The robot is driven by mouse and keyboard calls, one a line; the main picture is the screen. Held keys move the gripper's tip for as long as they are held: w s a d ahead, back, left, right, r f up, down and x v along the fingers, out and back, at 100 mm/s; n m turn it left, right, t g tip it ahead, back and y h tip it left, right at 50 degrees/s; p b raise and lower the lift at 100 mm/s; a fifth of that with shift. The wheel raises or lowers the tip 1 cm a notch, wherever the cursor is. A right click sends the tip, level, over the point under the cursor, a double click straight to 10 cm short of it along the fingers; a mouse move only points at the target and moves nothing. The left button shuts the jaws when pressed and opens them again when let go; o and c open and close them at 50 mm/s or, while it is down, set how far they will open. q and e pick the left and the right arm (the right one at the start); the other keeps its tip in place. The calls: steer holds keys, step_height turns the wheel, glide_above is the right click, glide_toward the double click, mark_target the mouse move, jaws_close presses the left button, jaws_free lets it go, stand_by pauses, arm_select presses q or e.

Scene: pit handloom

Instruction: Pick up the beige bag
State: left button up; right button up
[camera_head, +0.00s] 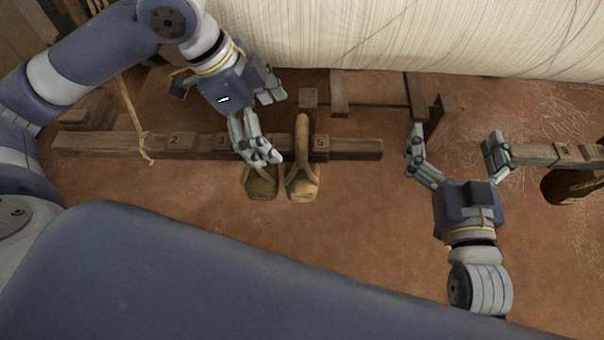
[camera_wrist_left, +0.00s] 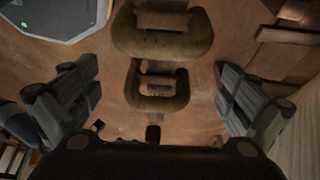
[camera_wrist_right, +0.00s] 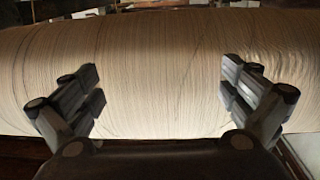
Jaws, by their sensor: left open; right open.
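Two bags hang side by side from the numbered wooden beam in the head view. The beige bag (camera_head: 302,184) is the right one, its tall loop strap passing over the beam near number 5. A darker olive-brown bag (camera_head: 260,185) hangs just left of it, partly hidden by my left gripper (camera_head: 271,127). That gripper is open and empty, its fingers above the beam and left of the beige bag's strap. In the left wrist view two brown looped shapes show between the open fingers; I cannot tell which is the beige bag. My right gripper (camera_head: 455,147) is open and empty, well to the right.
The numbered beam (camera_head: 355,148) runs across the left and middle floor. A second beam (camera_head: 560,154) at right holds a dark bag (camera_head: 568,187). The cream warp roll (camera_head: 420,35) spans the back and fills the right wrist view (camera_wrist_right: 160,75). Wooden posts stand between.

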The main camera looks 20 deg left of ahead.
mark_target(297, 127)
arm_select(q)
steer(key=shift+w+d, duration=0.15)
steer(key=shift+d, duration=0.45)
steer(key=d, duration=0.1)
steer(key=w+d+b, duration=0.1)
steer(key=d, duration=0.1)
steer(key=shift+d+f, duration=0.1)
steer(key=shift+f, duration=0.05)
steer(key=shift+b+x, duration=0.5)
steer(key=shift+x, duration=0.65)
steer(key=shift+f, duration=0.2)
steer(key=c, duration=1.9)
arm_select(e)
step_height(297, 127, up, 9)
steer(key=s+t+y, duration=0.1)
steer(key=s+t, duration=0.1)
steer(key=t, duration=0.3)
steer(key=shift+s+a+y, duration=0.2)
steer(key=shift+a+y, duration=0.15)
steer(key=shift+y, duration=0.05)
